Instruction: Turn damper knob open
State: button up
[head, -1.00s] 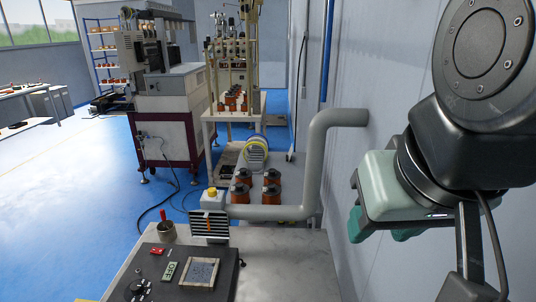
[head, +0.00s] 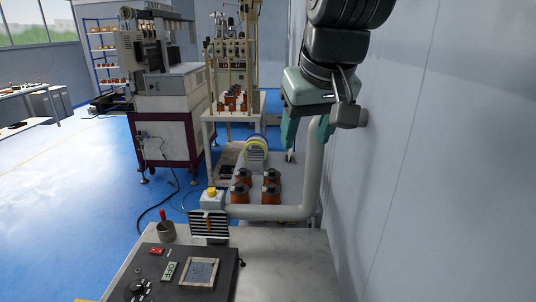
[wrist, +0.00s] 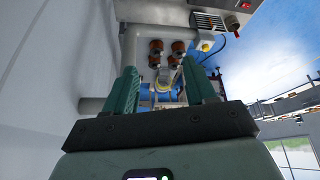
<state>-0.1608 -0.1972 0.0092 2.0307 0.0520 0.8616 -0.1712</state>
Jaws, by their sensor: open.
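A yellow knob (head: 212,191) sits on top of a pale box (head: 213,203) at the left end of a grey pipe (head: 265,212). It also shows small in the wrist view (wrist: 205,47). No label marks it as the damper knob. A black dial (head: 137,287) is on the dark control panel in front. My gripper (head: 306,143) is open and empty, fingers pointing down, up and to the right of the yellow knob and clear of it. In the wrist view, its two green fingers (wrist: 160,70) stand apart with nothing between them.
The pipe bends up beside the wall at right, close behind my gripper. Several copper coils (head: 242,190) stand behind the pipe. A striped grille (head: 209,224) is below the box, and a cup with a red handle (head: 166,232) is left. The bench's right part (head: 290,265) is clear.

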jog(key=w+a+f+n, duration=0.2)
jog(key=w+a, duration=0.4)
jog(key=w, duration=0.3)
jog(key=n+g+y, duration=0.2)
jog(key=n, duration=0.1)
send_near(212, 189)
jog(key=x, duration=0.8)
jog(key=shift+a+f, duration=0.2)
jog(key=shift+c, duration=0.3)
jog(key=c, duration=1)
